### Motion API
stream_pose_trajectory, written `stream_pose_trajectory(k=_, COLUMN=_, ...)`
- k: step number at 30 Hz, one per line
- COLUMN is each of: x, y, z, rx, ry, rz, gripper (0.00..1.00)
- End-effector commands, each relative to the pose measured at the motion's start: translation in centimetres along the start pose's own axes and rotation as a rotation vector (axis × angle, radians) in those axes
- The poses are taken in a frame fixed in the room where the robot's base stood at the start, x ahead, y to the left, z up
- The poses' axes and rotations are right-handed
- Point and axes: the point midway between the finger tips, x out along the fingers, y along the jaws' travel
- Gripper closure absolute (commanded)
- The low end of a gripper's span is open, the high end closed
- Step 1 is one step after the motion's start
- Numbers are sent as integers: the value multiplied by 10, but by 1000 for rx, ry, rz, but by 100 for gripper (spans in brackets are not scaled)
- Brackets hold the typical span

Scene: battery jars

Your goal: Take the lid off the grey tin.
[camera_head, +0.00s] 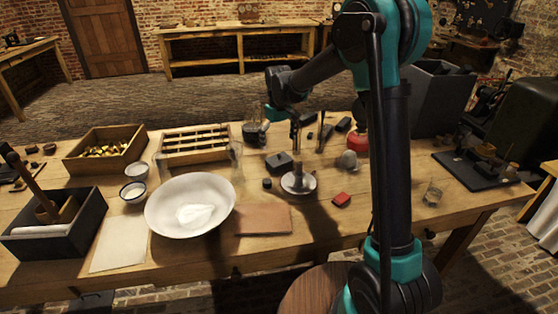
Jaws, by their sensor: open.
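A round grey metal piece (299,184), which looks like the grey tin, stands on the wooden table right of the middle. A narrow upright part rises from its centre; I cannot tell its lid apart from its body at this size. My gripper (296,148) points down above it, open, with nothing visible between its fingers. The fingers look apart from the tin, but the exact gap is hard to judge.
Close around the tin are a dark block (279,163), a small black piece (267,184), a red block (341,200) and a brown mat (264,219). A wide white bowl (162,222) stands left. My arm hides part of the right side.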

Motion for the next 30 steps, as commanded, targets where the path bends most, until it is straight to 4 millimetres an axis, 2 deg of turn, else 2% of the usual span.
stream_pose_trajectory(k=9, x=42, y=-2, z=6, rx=0, ry=0, rz=0, gripper=0)
stream_pose_trajectory(k=19, x=48, y=-2, z=7, rx=0, ry=0, rz=0, gripper=0)
stream_pose_trajectory(k=30, x=47, y=-2, z=7, rx=0, ry=0, rz=0, gripper=46)
